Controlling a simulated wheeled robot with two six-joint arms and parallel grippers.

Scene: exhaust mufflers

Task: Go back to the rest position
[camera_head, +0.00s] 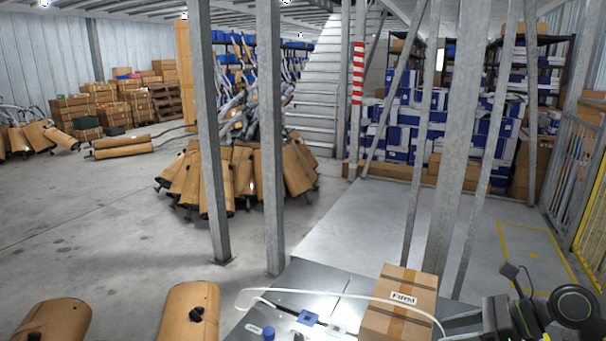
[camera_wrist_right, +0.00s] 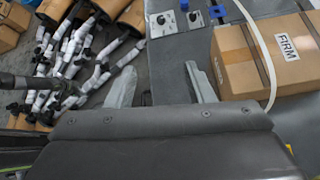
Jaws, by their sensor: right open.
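My right gripper (camera_wrist_right: 161,85) shows in the right wrist view with its two fingers apart and nothing between them. It hangs over the edge of a grey metal table. In the head view, part of my right arm (camera_head: 540,312) shows at the bottom right; its fingers are not visible there. My left gripper is not in either view. Mufflers with tan wrapping (camera_head: 190,312) stand at the bottom left of the head view. Several mufflers with white-wrapped pipes (camera_wrist_right: 75,55) lie at the left of the wrist view.
A cardboard box labelled FIRM (camera_head: 400,307) sits on the grey table (camera_head: 340,282), beside a cable and small blue parts. Grey steel posts (camera_head: 270,150) rise beyond the table. A muffler pile (camera_head: 240,175) stands behind them. Open concrete floor (camera_head: 90,210) lies to the left.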

